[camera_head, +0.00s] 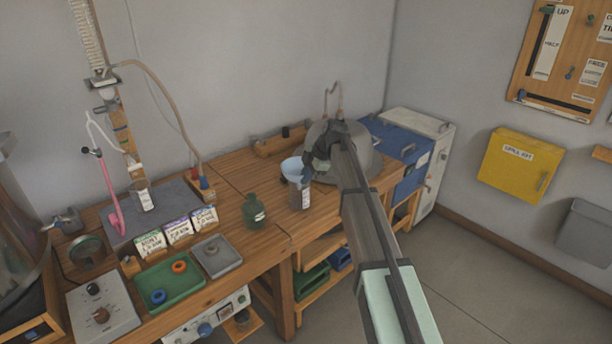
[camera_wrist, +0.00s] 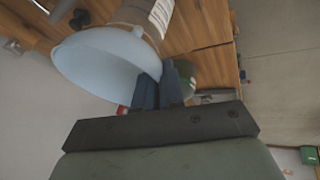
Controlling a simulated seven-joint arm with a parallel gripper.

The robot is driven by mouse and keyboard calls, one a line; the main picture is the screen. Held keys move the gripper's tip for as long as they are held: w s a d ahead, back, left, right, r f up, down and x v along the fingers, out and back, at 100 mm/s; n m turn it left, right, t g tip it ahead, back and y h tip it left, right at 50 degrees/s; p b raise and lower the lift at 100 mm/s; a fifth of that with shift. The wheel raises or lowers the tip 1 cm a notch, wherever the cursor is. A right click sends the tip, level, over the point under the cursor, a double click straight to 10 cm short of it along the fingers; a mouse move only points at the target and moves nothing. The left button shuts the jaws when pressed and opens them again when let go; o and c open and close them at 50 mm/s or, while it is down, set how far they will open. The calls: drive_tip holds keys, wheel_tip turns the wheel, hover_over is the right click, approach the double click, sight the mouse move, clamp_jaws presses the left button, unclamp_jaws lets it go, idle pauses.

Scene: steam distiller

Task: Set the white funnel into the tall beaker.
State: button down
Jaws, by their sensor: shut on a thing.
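The white funnel (camera_head: 291,167) looks pale blue-white, with its wide mouth facing up. It is at the top of the tall beaker (camera_head: 301,194), a grey cylinder with a white label on the table. The funnel's bowl fills the left of the wrist view (camera_wrist: 95,62), and the labelled beaker (camera_wrist: 146,14) shows past it. My gripper (camera_head: 307,174) is shut on the funnel's rim at its right side; its dark blue fingers show in the wrist view (camera_wrist: 162,88). The funnel's stem is hidden, so I cannot tell whether the funnel rests on the beaker or hovers over it.
A grey dome with a hooked tube (camera_head: 355,160) stands right behind my arm. A green bottle (camera_head: 255,211) is left of the beaker. Bare wood lies around the beaker.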

drive_tip(key=shift+f, duration=0.15)
drive_tip(key=c, duration=1.2)
unclamp_jaws()
drive_tip(key=shift+o, duration=0.2)
drive_tip(key=shift+r, duration=3.45)
